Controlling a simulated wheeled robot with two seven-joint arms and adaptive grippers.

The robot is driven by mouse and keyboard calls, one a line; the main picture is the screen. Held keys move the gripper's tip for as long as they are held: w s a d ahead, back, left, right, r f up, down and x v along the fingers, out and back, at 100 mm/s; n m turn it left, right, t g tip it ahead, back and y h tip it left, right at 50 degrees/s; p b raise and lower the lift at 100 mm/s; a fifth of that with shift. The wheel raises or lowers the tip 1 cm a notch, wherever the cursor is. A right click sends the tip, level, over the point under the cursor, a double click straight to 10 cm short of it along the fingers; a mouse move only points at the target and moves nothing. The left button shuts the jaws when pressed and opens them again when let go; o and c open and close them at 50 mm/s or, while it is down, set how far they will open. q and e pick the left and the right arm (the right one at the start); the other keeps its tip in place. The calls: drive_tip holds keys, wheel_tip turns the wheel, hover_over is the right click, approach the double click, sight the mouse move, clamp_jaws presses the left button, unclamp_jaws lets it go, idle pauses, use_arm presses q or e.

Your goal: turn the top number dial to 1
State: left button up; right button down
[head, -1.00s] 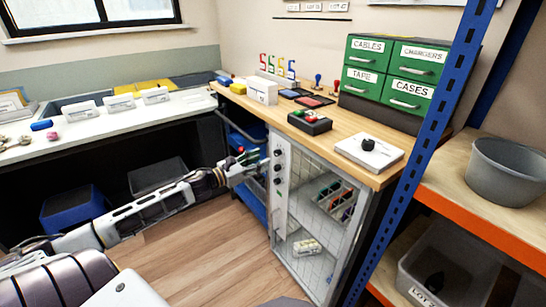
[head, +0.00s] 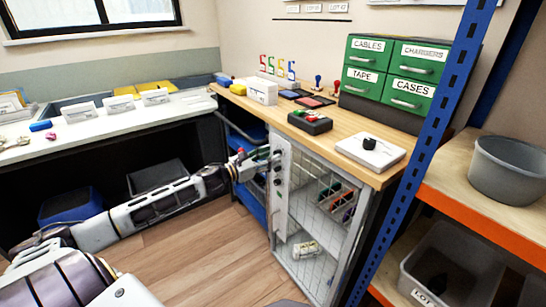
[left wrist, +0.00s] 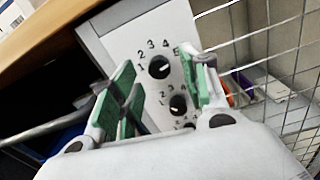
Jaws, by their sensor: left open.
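The top number dial (left wrist: 159,67) is a round black knob on a pale panel (left wrist: 120,40), with the numbers 1 to 5 printed around it. It carries a white mark, but its exact setting is hard to read. A second black dial (left wrist: 178,104) sits below it, and part of a third shows lower down. My left gripper (head: 266,157) is at the upper part of the panel in the head view. In the left wrist view its green-padded fingers (left wrist: 165,78) are open on either side of the top dial, with nothing held. I cannot tell whether they touch it.
The panel is beside a wire-mesh cabinet door (head: 315,205) under a wooden worktop (head: 330,150). A blue rack post (head: 425,130) stands to the right. A blue bin (head: 70,205) is under the left counter. The wooden floor (head: 190,250) in front is clear.

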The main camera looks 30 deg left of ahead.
use_arm(q)
drive_tip(key=shift+x, duration=1)
use_arm(e)
drive_tip(key=shift+f, duration=0.7)
use_arm(q)
drive_tip(key=shift+w, duration=0.1)
use_arm(e)
drive_tip(key=shift+a, duration=0.1)
use_arm(q)
drive_tip(key=shift+c, duration=0.9)
clamp_jaws()
use_arm(e)
drive_tip(key=shift+s+r, duration=0.1)
drive_tip(key=shift+s, duration=0.05)
